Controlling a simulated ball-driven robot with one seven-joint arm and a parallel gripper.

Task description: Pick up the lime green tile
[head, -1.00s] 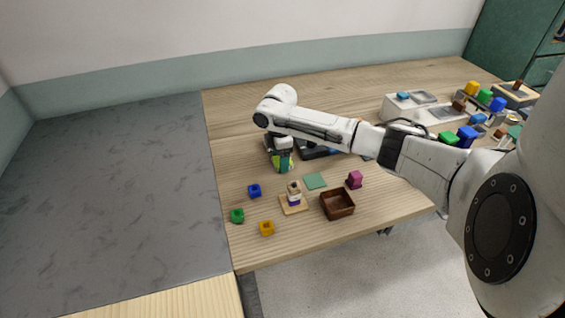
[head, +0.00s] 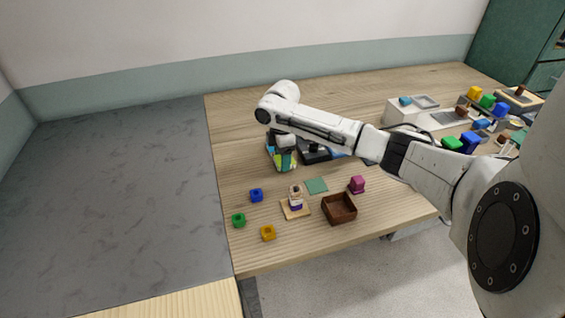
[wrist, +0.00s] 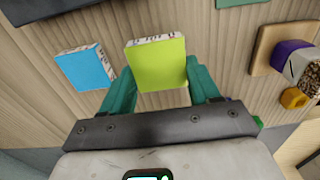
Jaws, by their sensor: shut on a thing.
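The lime green tile (wrist: 157,66) is a square with a pale patterned side edge. In the wrist view it sits between the two teal fingers of my gripper (wrist: 160,88), which is shut on it. In the head view my gripper (head: 284,163) is near the table's middle, with a bit of lime green showing at the fingers. The tile looks held above the wood, though its exact height is hard to tell. A light blue tile (wrist: 86,67) with a similar patterned edge lies to the left in the wrist view, apart from the fingers.
A wooden board (head: 288,212) with a purple-and-white stack stands in front. Nearby are a brown tray (head: 340,221), a green mat (head: 316,186), a magenta piece (head: 357,184), and blue (head: 256,195), green (head: 238,220) and yellow (head: 268,233) blocks. Bare wood lies at the front left.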

